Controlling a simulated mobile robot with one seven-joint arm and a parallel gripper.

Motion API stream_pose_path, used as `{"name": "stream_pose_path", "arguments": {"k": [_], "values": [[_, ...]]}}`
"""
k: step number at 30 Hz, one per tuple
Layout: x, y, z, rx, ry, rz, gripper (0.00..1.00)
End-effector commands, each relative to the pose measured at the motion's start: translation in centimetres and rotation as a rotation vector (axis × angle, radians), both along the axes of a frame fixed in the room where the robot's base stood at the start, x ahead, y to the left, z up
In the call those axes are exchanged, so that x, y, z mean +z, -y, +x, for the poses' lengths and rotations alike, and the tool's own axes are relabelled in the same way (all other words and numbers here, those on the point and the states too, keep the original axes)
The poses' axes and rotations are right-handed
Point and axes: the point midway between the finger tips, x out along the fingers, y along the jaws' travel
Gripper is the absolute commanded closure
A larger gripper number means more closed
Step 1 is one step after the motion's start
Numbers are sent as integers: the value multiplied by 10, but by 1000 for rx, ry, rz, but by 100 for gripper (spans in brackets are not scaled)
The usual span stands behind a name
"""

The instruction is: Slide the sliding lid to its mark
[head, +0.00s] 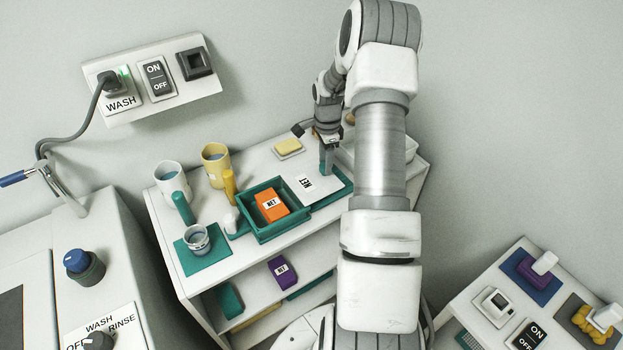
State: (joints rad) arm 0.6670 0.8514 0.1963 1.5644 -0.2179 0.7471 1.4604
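A teal open box (246,219) stands on the white counter, with an orange block (271,206) labelled NET inside it. A flat white panel (302,183), also labelled NET, lies at the box's right end on a teal strip (338,190); it looks like the sliding lid. The box's left part is uncovered. My gripper (327,165) points down at the panel's right end. A grey-teal upright piece shows there, and I cannot tell whether it is a finger or a handle. Contact and finger gap are too small to tell. I cannot make out a mark.
White and yellow mugs (172,184) and a small cup (197,239) on a teal mat stand left of the box. A yellow sponge (288,146) lies behind it. A white bin is partly hidden by my arm. A purple block (282,271) lies on the shelf below.

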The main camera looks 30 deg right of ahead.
Motion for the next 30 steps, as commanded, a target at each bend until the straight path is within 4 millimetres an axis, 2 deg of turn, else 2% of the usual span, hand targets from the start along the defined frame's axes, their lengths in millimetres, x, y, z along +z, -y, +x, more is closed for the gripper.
{"name": "stream_pose_path", "arguments": {"k": [1, 7, 14, 30], "values": [[0, 0, 0, 0, 0, 0, 64], [0, 0, 0, 0, 0, 0, 100], [0, -2, 0, 1, 0, 0, 100], [0, -24, 0, 1, 0, 0, 100]]}}
